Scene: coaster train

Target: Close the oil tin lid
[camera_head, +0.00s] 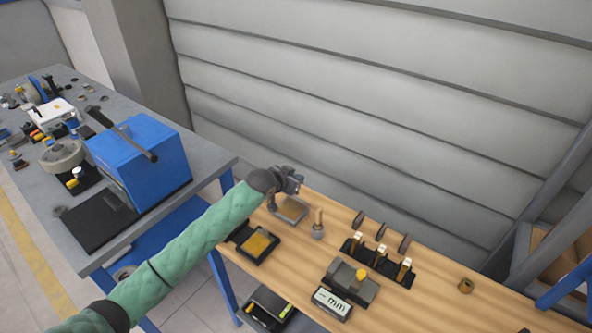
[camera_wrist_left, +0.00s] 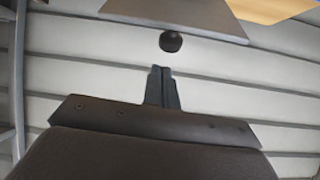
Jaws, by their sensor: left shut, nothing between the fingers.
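A small open grey tin (camera_head: 291,209) with brownish contents stands at the far left end of the wooden bench; I take it to be the oil tin. My left gripper (camera_head: 297,181) is just behind it, near the wall, shut and empty. In the left wrist view, the shut fingers (camera_wrist_left: 161,71) point at a dark round knob (camera_wrist_left: 171,42) on the edge of a grey plate (camera_wrist_left: 185,14), probably the lid. A small gap shows between fingertips and knob. The lid's exact angle cannot be told. My right gripper is not in view.
A black tray with a yellow pad (camera_head: 257,245) sits in front of the tin. A wooden-handled tool (camera_head: 318,224) stands to its right, then a black rack (camera_head: 382,262) and a gauge marked mm (camera_head: 332,303). A blue box (camera_head: 150,165) is on the grey table at left.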

